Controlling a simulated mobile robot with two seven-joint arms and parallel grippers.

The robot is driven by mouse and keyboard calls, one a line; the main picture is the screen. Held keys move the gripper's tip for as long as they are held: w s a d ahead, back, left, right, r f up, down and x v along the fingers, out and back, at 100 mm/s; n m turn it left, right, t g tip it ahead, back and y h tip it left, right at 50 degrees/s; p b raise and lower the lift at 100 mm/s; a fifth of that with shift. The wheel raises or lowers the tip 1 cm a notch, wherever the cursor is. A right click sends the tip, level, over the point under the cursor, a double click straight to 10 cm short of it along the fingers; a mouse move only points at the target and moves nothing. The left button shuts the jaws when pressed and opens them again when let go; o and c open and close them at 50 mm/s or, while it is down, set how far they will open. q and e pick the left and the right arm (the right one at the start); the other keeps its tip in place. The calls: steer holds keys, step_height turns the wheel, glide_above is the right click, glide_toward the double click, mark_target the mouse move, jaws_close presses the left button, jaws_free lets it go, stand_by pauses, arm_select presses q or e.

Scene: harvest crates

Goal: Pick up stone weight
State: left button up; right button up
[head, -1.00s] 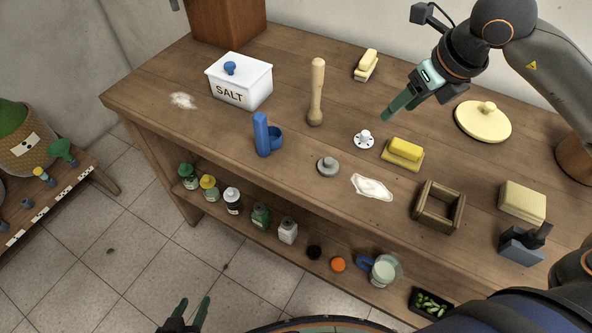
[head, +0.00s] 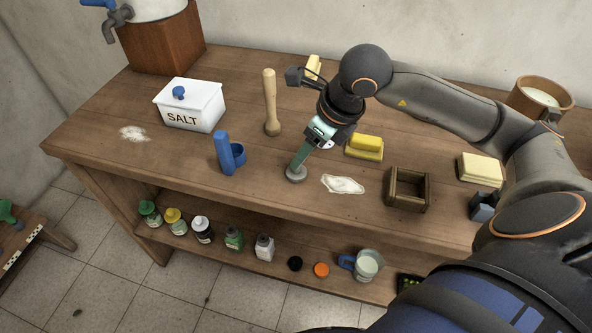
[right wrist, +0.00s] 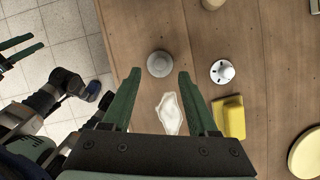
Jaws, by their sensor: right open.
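The stone weight is a small grey round disc with a knob on top (head: 296,175), standing on the wooden table near its front edge. My right gripper (head: 298,164) is just above it, pointing down, and its fingers partly cover it in the head view. In the right wrist view the weight (right wrist: 160,64) lies between the two open green fingertips (right wrist: 160,74), slightly beyond them; I cannot tell if they touch it. My left gripper (right wrist: 38,41) shows at the left edge of the right wrist view, fingers apart and empty, over the floor.
A white spill (head: 343,184) lies right of the weight; a blue holder (head: 228,152) stands left and a wooden pestle (head: 270,105) behind. A white knobbed piece (right wrist: 222,72) and a yellow block (right wrist: 232,118) are close by. A wooden frame (head: 408,190) is further right.

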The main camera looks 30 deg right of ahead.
mark_target(298, 176)
steer(key=x, duration=0.5)
steer(key=shift+f, duration=0.2)
steer(key=shift+d+r, duration=0.1)
jaws_close()
